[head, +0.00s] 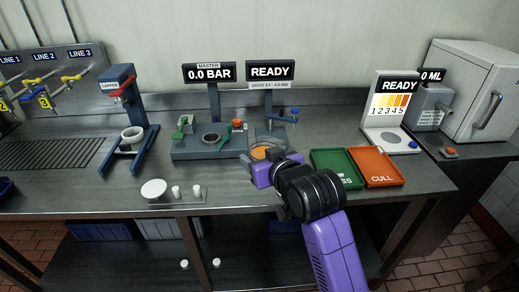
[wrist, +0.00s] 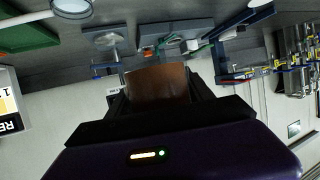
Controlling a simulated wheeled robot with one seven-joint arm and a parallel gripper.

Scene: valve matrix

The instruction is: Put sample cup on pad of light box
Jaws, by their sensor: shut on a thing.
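My gripper (head: 266,166) is in front of the station with the round base, left of the green tray. In the wrist view its fingers (wrist: 158,92) are shut on a brownish-orange thing (wrist: 158,82), probably the sample cup. An orange patch (head: 262,152) shows just beyond the gripper in the head view, perhaps the same thing; its lower part is hidden. The light box (head: 398,88) stands at the right back, with READY and an orange scale on its panel.
The green tray (head: 336,168) and orange CULL tray (head: 377,167) lie between my gripper and the light box. A blue-handled station (head: 281,120) stands behind the gripper. The capper (head: 122,110), a white dish (head: 154,189) and small white pieces (head: 176,190) are to the left.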

